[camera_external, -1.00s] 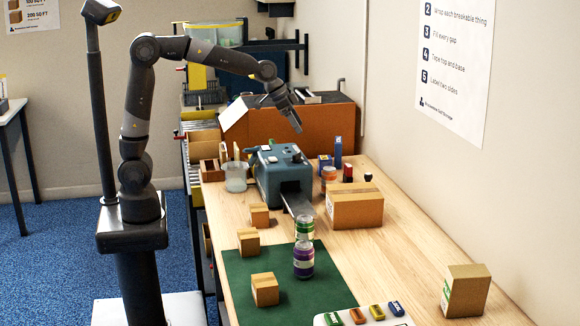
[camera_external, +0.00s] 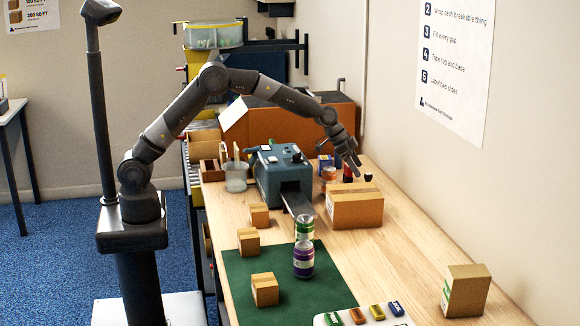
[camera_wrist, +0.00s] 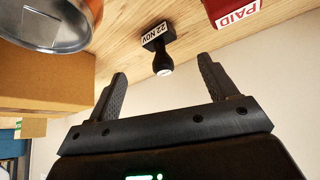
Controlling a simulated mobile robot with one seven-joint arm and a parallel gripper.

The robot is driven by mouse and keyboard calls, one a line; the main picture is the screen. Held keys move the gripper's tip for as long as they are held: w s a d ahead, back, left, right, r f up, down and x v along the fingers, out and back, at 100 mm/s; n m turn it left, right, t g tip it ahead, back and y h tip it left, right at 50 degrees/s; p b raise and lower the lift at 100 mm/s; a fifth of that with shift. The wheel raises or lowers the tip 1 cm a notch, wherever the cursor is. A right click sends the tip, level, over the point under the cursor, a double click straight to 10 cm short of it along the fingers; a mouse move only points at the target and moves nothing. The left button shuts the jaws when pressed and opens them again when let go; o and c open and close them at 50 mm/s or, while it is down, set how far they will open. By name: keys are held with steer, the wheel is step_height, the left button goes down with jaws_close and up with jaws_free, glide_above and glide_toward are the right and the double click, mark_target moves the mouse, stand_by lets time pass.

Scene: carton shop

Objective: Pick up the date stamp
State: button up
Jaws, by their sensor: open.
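The date stamp (camera_wrist: 157,38) is small and black, with a white "22 NOV" label and a round handle facing the wrist camera. It stands on the wooden table, and in the external view it is a small dark shape (camera_external: 368,177) near the back wall. My gripper (camera_wrist: 162,76) is open and empty. In the wrist view the stamp lies just past the fingertips, in line with the gap between them. In the external view my gripper (camera_external: 354,170) is above the table, close to the stamp and just left of it.
A red stamp marked PAID (camera_wrist: 236,10) stands beside the date stamp. On its other side are a metal-rimmed jar (camera_wrist: 45,22) and a cardboard box (camera_wrist: 45,80). The box also shows in the external view (camera_external: 356,210), in front of my gripper. A blue-grey machine (camera_external: 283,175) stands to the left.

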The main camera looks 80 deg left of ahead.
steer(key=shift+x, duration=3.7)
steer(key=shift+c, duration=0.4)
steer(key=c, duration=1)
